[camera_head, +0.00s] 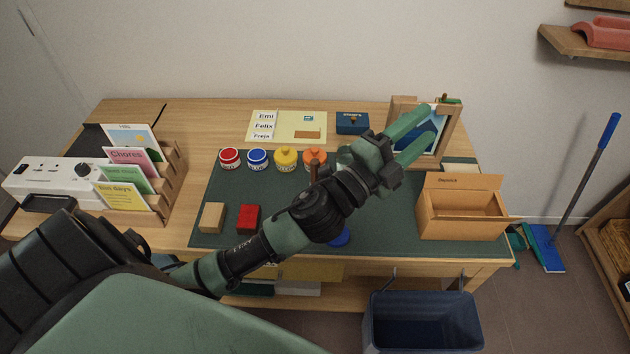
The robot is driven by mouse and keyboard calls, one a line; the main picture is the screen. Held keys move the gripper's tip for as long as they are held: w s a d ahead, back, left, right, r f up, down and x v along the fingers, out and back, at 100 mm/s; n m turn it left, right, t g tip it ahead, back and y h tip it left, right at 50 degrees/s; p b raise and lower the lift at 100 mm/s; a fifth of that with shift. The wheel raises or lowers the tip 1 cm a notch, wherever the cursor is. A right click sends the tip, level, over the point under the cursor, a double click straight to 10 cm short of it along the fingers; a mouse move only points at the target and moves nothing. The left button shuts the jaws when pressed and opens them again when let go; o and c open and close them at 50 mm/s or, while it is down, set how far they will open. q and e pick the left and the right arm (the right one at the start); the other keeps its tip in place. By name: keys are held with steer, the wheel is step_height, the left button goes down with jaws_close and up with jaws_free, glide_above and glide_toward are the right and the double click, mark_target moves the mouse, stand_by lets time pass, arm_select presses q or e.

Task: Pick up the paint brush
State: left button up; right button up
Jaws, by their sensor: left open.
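I cannot clearly make out a paint brush. A thin brown stick (313,174) shows in front of the orange paint jar (316,156), its lower end hidden by my left arm; I cannot tell whether it is the brush. My left gripper (427,130) is open, with its two green fingers apart and pointing up and right. They overlap the wooden picture frame (453,133) in the view; I see nothing between them. My left arm crosses over the green mat (385,220) and hides part of it. My right gripper is not in view.
Red (229,158), blue (257,158) and yellow (286,158) jars line the mat's back. Wooden (212,217) and red (248,218) blocks lie front left. A cardboard box (462,222) stands right, a card rack (172,180) left. A blue bin (422,322) stands below the front edge.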

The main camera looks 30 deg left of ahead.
arm_select(q)
steer(key=s+d+r+m+g+h, duration=0.2)
steer(key=d+m+g+h, duration=0.8)
steer(key=m, duration=0.6)
steer(key=m+g+y, duration=1)
steer(key=m+y, duration=0.3)
steer(key=y, duration=0.4)
glide_above(315, 174)
steer(key=w, duration=0.1)
step_height(315, 174, down, 17)
steer(key=shift+w+r, duration=0.1)
steer(key=shift+w, duration=0.05)
steer(key=f, duration=0.2)
steer(key=f+p, duration=0.1)
steer(key=f, duration=0.1)
steer(key=f+p, duration=0.1)
steer(key=f, duration=0.2)
steer(key=shift+s+a+f, duration=0.1)
steer(key=shift+s+a, duration=0.15)
steer(key=shift+a, duration=0.1)
steer(key=shift+f, duration=0.2)
jaws_close()
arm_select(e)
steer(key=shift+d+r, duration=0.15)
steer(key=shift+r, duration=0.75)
